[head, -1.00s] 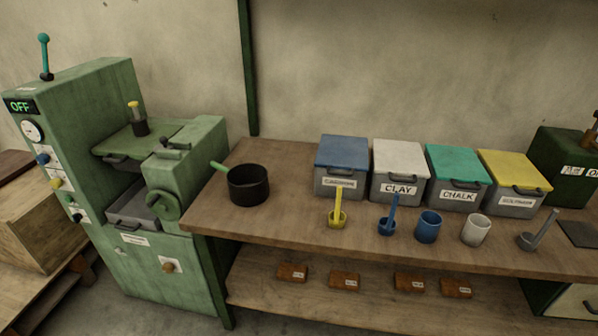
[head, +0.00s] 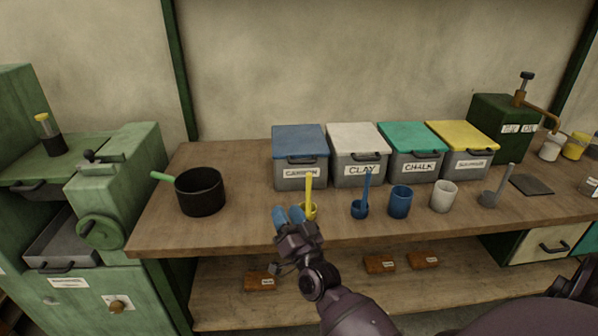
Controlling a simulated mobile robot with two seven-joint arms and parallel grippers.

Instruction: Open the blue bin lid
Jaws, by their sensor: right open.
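The blue lid (head: 299,140) lies shut on the leftmost grey bin (head: 287,177) in the row at the back of the bench. A dark handle sits at the lid's front edge, above a white label too small to read surely. My right gripper (head: 288,215) is over the bench's front edge, in front of and below this bin, apart from it. Its blue-tipped fingers are open and it appears empty. It is just left of the yellow scoop (head: 309,198) and partly overlaps it in the picture. My left gripper is out of view.
Bins with white (head: 356,138), green (head: 413,138) and yellow (head: 462,135) lids stand to the right. A blue scoop (head: 361,206), blue cup (head: 400,202) and pale cup (head: 444,196) stand before them. A black pot (head: 201,192) is at the left. Bench between pot and bin is clear.

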